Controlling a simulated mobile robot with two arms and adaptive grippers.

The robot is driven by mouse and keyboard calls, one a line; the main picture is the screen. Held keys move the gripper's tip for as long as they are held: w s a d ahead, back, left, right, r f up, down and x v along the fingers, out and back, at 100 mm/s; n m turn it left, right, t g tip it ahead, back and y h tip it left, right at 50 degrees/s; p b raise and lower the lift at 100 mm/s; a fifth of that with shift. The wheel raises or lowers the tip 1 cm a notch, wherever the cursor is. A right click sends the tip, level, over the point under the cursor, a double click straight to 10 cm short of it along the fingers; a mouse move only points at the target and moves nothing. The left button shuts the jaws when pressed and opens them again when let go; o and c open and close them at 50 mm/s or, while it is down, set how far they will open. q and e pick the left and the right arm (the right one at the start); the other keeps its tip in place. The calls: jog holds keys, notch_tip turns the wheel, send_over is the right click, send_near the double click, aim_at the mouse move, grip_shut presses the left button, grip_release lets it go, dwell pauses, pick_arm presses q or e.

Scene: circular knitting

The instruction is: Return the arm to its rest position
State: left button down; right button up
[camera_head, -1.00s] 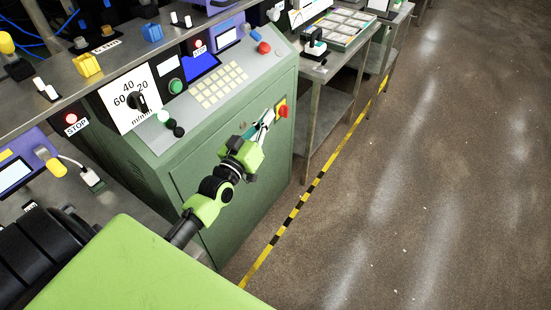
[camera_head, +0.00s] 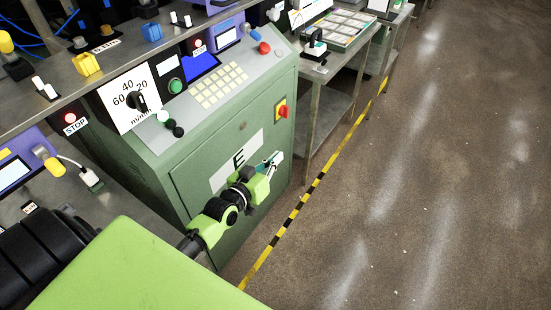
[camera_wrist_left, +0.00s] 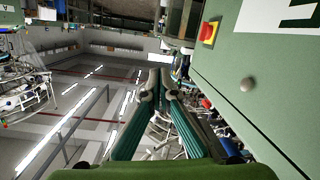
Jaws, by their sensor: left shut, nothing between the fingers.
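My left arm comes in from the lower left in the head view. Its gripper (camera_head: 272,161) is shut and empty, in front of the lower door of the green control cabinet (camera_head: 190,150). In the left wrist view the fingertips (camera_wrist_left: 161,82) meet with nothing between them. The cabinet's green side (camera_wrist_left: 260,75) stands close at the right there, with a red switch on a yellow plate (camera_wrist_left: 209,32). The same red switch (camera_head: 282,112) is above the gripper in the head view, apart from it. My right gripper is not in view.
The cabinet top carries a dial, keypad (camera_head: 218,85), screen and red button (camera_head: 264,48). A steel table (camera_head: 318,68) with a tray stands beyond it. A yellow-black floor stripe (camera_head: 305,197) runs alongside. The floor at the right is clear.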

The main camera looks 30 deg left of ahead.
pick_arm(q)
jog(key=shift+d, duration=0.1)
dwell(0.3)
jog(key=s+d+f+m+g+h, duration=0.1)
jog(key=s+d+f+m+g, duration=0.35)
jog(key=s+d, duration=0.65)
jog(key=s+a+g+y, duration=0.2)
jog(key=s+g, duration=0.6)
jog(key=s, duration=1.2)
notch_tip(320, 180, down, 26)
jog(key=s+g, duration=0.1)
jog(key=s, duration=0.1)
jog(key=s+a+f+g, duration=0.1)
jog(key=s+a+f, duration=0.1)
jog(key=s+f, duration=1.4)
jog(key=shift+s+a, duration=0.3)
jog(key=shift+s, duration=0.05)
